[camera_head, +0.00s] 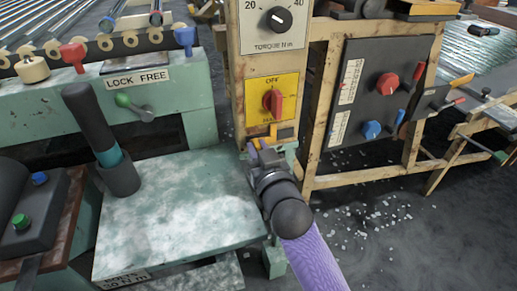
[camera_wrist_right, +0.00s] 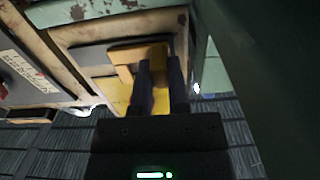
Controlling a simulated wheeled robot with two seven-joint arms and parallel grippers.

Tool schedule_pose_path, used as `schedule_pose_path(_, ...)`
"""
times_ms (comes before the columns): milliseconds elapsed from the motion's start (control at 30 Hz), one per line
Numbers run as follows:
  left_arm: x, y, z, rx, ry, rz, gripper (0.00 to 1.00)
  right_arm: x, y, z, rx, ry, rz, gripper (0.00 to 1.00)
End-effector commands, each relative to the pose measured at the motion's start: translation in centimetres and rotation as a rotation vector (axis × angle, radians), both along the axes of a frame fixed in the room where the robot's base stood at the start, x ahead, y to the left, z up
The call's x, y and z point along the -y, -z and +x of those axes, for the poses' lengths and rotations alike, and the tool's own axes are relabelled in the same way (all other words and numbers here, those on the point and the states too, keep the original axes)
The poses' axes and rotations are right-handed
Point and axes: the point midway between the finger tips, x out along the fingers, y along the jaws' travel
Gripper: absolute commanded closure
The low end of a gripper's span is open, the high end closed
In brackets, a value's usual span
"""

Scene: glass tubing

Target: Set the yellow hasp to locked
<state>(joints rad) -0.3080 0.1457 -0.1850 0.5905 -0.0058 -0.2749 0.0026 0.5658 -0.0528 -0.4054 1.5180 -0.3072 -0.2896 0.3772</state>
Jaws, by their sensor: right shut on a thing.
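The yellow hasp (camera_head: 285,133) is low on the tan post, just below the yellow switch plate. In the right wrist view the hasp (camera_wrist_right: 130,53) is an orange-yellow bar with a part running down between my fingers. My right gripper (camera_head: 259,148) reaches up to it from below in the head view and hides part of it. In the wrist view the right gripper (camera_wrist_right: 160,64) has its dark fingers shut on the hasp. I cannot tell from these views whether the hasp is locked. My left gripper is not in view.
Above the hasp are a red rotary switch (camera_head: 273,102) and a torque dial (camera_head: 279,19). A green bench (camera_head: 180,215) lies to the left, with a dark handled tool (camera_head: 90,115) standing in a holder. A dark panel (camera_head: 375,95) with red and blue knobs is to the right.

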Motion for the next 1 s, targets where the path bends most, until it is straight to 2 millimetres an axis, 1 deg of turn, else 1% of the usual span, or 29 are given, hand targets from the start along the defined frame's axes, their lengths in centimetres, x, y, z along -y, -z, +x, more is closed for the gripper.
schedule_pose_path(233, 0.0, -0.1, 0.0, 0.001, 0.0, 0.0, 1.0, 0.1, 0.1, 0.0, -0.004, 0.0, -0.001, 1.0)
schedule_pose_path(467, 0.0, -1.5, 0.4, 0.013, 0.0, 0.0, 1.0, 2.6, -0.2, 0.8, -0.003, 0.002, -0.005, 1.0)
schedule_pose_path(700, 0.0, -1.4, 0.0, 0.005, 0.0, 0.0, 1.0, 2.8, 0.2, 0.9, -0.003, 0.003, -0.002, 1.0)
schedule_pose_path(733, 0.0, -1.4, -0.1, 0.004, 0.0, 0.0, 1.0, 2.8, 0.1, 0.9, -0.003, 0.003, -0.002, 0.78)
schedule_pose_path(767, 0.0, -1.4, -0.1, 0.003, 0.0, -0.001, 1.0, 2.8, 0.1, 0.9, -0.003, 0.004, -0.002, 0.71)
schedule_pose_path(800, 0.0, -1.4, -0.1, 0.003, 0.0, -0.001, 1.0, 2.8, 0.1, 0.9, -0.003, 0.004, -0.002, 0.63)
schedule_pose_path(867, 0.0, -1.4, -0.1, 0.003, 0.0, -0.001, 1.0, 2.8, 0.1, 0.9, -0.003, 0.003, -0.002, 0.5)
schedule_pose_path(900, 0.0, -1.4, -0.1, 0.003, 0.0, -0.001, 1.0, 2.8, 0.1, 0.9, -0.003, 0.003, -0.002, 0.44)
schedule_pose_path(1000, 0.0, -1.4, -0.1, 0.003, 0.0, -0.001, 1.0, 2.7, 0.1, 0.9, -0.002, 0.002, -0.002, 0.44)
